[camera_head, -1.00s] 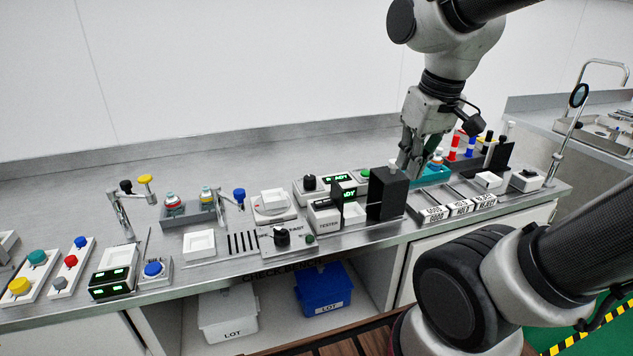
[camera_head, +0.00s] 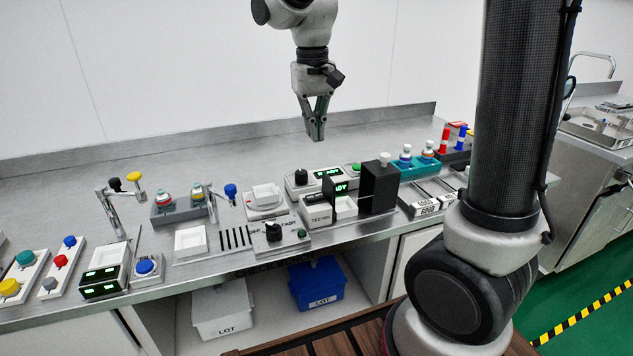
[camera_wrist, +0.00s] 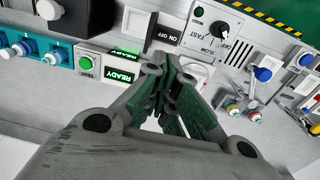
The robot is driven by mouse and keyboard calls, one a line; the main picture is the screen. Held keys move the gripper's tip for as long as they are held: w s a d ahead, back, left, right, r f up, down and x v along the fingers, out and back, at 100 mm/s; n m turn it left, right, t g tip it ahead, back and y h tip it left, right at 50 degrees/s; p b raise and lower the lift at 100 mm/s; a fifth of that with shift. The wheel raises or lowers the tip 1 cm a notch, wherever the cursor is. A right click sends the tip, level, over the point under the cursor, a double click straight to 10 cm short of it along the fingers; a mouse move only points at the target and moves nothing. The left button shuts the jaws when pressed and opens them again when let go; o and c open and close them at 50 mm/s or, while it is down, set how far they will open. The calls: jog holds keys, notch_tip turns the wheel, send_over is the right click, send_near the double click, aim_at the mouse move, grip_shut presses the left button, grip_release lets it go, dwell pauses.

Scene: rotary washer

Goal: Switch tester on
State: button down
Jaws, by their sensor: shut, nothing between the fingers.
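Which side is pressed cannot be told. My gripper (camera_head: 317,138) is shut and empty, pointing down, above and behind the tester and touching nothing. Its fingertips (camera_wrist: 172,65) show in the middle of the wrist view and hide part of the device behind the tester.
Behind the tester stands a device with a black knob (camera_head: 301,177), its own READY display (camera_head: 328,172) and a green button (camera_head: 357,168). A tall black box (camera_head: 380,187) stands close on the right. A SLOW/FAST knob panel (camera_head: 273,232) is at left. The rear bench is clear.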

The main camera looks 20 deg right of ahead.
aim_at(315, 197)
jog(key=shift+f, duration=0.1)
jog(key=f, duration=1.3)
jog(key=shift+d+f, duration=0.2)
jog(key=shift+f, duration=0.2)
